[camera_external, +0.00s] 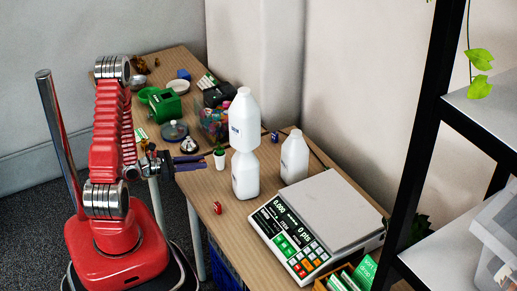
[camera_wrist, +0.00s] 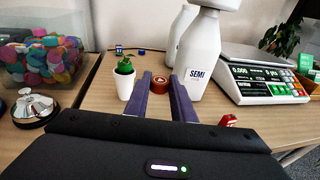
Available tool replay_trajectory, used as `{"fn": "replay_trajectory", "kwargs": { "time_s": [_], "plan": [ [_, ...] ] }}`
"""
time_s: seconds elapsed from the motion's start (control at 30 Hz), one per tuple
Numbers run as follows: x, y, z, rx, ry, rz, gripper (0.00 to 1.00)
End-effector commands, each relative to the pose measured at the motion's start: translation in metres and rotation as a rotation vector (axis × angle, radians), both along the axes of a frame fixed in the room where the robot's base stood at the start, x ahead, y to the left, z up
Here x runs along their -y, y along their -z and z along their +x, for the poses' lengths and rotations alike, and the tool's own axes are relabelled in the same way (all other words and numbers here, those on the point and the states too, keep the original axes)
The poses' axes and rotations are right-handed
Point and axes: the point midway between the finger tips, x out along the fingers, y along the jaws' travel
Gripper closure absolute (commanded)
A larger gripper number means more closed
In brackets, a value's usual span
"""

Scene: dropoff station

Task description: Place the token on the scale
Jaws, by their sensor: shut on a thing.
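My gripper (camera_wrist: 165,88) is shut on a small round red token (camera_wrist: 160,84), held between its purple fingertips. In the external view my gripper (camera_external: 203,160) is over the table's near edge, left of the bottles; the token cannot be made out there. The white scale (camera_external: 281,233) stands at the table's right end, apart from my gripper. Its grey plate (camera_external: 325,212) is bare and its display reads 0.000. The scale also shows at the right of the wrist view (camera_wrist: 262,78).
White bottles stand between my gripper and the scale, one (camera_external: 243,122) stacked on another (camera_external: 245,176), a third (camera_external: 294,158) beside them. A potted plant (camera_external: 220,158) is close to my fingertips. A small red object (camera_external: 217,207) lies near the edge. A bell (camera_wrist: 35,107) is left.

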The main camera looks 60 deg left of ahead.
Motion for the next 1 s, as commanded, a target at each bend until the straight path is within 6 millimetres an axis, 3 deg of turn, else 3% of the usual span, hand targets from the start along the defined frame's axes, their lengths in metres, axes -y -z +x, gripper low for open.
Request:
{"fn": "replay_trajectory", "kwargs": {
  "time_s": [0.27, 0.73, 1.0],
  "plan": [
    [0.0, 0.006, 0.0, 0.0, 0.002, -0.001, 0.98],
    [0.001, 0.051, 0.0, 0.0, 0.002, -0.002, 0.98],
    [0.0, 0.059, 0.0, 0.0, 0.002, 0.001, 0.98]
  ]
}}
